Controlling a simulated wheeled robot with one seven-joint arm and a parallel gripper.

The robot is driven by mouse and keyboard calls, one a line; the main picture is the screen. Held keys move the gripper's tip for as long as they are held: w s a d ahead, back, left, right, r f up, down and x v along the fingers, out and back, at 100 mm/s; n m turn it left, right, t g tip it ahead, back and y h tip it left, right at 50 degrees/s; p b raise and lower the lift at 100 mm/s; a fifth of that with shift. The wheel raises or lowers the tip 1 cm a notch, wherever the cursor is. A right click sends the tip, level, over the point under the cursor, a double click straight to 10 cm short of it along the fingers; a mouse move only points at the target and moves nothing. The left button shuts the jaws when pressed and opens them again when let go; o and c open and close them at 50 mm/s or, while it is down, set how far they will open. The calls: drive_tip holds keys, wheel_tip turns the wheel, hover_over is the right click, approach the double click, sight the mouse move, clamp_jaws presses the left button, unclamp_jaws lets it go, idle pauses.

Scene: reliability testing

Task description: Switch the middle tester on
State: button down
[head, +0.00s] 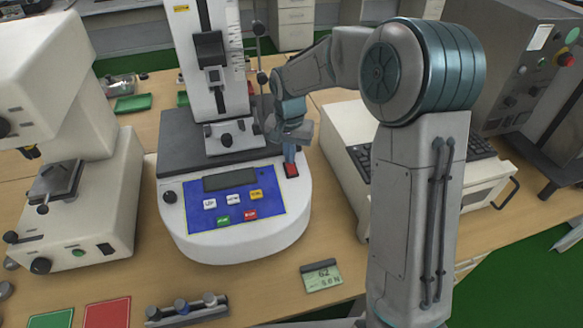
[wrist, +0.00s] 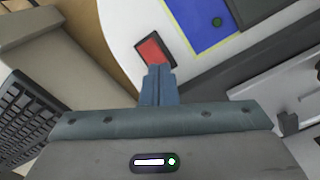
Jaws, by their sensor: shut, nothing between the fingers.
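The middle tester (head: 236,236) is a white machine with a rounded front, a blue panel and a tall column. Its red rocker switch (head: 291,170) sits at the right of the blue panel. In the wrist view the red switch (wrist: 153,52) shows in a dark frame just beyond the fingertips. My gripper (head: 290,160) is shut and empty, with its blue fingers pointing down at the switch. In the wrist view the gripper (wrist: 157,70) overlaps the switch's near edge. I cannot tell whether the tips touch it. The tester's display (head: 230,179) is dark.
Another white tester (head: 105,215) stands at the left, and a beige machine with a black keypad (head: 345,135) is close on the right. A small gauge (head: 321,276) and red and green pads (head: 107,313) lie on the wooden bench's front part.

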drive_tip(key=shift+f, duration=0.15)
wheel_tip(320, 180, up, 7)
drive_tip(key=p, duration=0.4)
drive_tip(key=shift+p, duration=0.4)
drive_tip(key=shift+s, duration=0.1)
drive_tip(key=s+d+r+n+t, duration=0.1)
drive_tip(key=s+d+r, duration=0.1)
drive_tip(key=s, duration=0.6)
drive_tip(key=s+d+r+n+t, duration=0.1)
drive_tip(key=s+d+r, duration=0.2)
drive_tip(key=s+d, duration=0.2)
drive_tip(key=s+d+r+n+t, duration=0.1)
drive_tip(key=s+d+r, duration=0.2)
drive_tip(key=s, duration=0.9)
drive_tip(key=shift+d+n+t, duration=0.3)
drive_tip(key=shift+d+n, duration=0.1)
drive_tip(key=shift+d, duration=0.1)
